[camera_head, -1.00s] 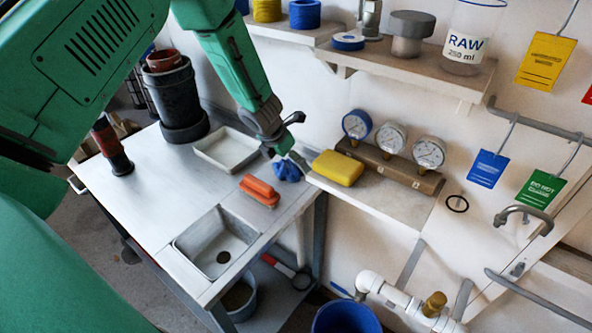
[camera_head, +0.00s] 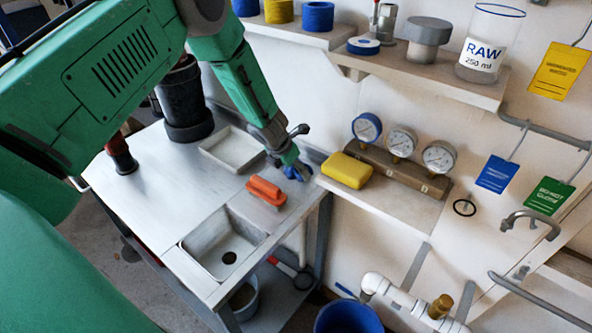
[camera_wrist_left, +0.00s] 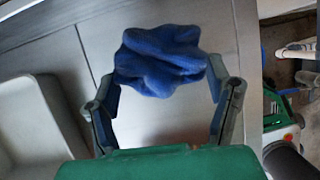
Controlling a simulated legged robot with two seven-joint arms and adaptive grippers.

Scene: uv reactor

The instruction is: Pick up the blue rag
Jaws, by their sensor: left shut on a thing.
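The blue rag (camera_head: 293,172) is at the back right of the metal bench, behind the orange brush. In the head view my left gripper (camera_head: 294,160) comes down on it from above and partly hides it. The rag, crumpled and lobed, also shows in the left wrist view (camera_wrist_left: 160,60). There the two fingers of my left gripper (camera_wrist_left: 165,85) stand on either side of it, and the gripper is shut on the rag. I cannot tell whether the rag still touches the bench. My right gripper is not in view.
An orange brush (camera_head: 265,190) lies just in front of the rag. A white tray (camera_head: 232,150) is to its left, a sink (camera_head: 215,250) nearer me. A yellow sponge (camera_head: 346,170) and a row of gauges (camera_head: 402,142) sit on the ledge to the right.

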